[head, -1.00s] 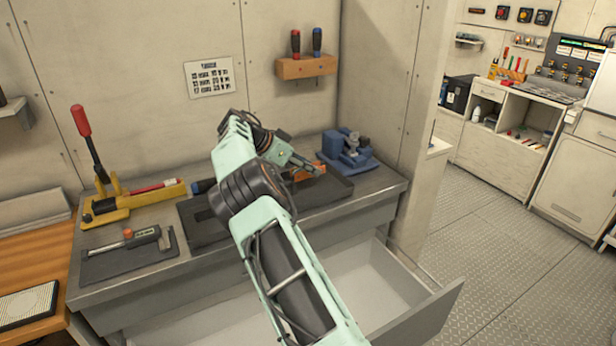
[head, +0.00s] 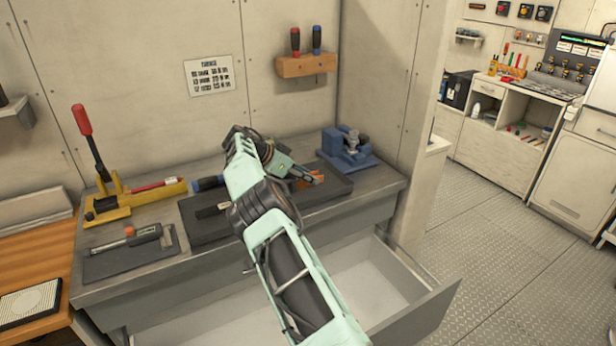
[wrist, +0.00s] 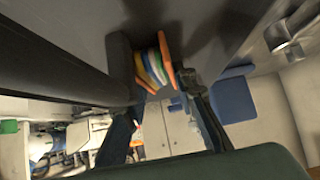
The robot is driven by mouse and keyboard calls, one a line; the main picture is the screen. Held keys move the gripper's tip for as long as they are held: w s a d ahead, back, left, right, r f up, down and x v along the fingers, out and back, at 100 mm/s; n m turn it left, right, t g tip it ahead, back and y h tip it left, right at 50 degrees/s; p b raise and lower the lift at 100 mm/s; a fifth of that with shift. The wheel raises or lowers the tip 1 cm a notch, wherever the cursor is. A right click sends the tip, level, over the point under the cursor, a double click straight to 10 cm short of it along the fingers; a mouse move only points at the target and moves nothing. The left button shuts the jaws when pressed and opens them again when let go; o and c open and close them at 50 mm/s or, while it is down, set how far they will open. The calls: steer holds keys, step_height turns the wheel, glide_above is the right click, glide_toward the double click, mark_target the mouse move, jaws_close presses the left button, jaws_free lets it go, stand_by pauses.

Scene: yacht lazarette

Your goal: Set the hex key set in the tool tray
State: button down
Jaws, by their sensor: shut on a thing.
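The hex key set shows in the wrist view (wrist: 152,66) as an orange-edged holder with green, yellow, white and blue strips. My gripper (head: 308,178) is shut on it; its two dark fingers stand on either side in the wrist view. In the head view only an orange part of the set (head: 300,184) shows, and my arm hides the rest. The tool tray (head: 338,187) is a dark, shallow tray on the grey workbench. The set is over the tray's right part; I cannot tell whether it touches the floor of the tray.
A blue-handled tool (head: 208,183) lies at the tray's left end. A blue vise (head: 347,150) stands behind its right end. A yellow lever tool (head: 125,200) and a dark mat (head: 130,255) are at left. An open drawer (head: 375,285) sticks out below the bench.

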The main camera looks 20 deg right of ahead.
steer(key=shift+f, duration=0.15)
steer(key=c, duration=1.6)
jaws_free()
steer(key=v, duration=1.2)
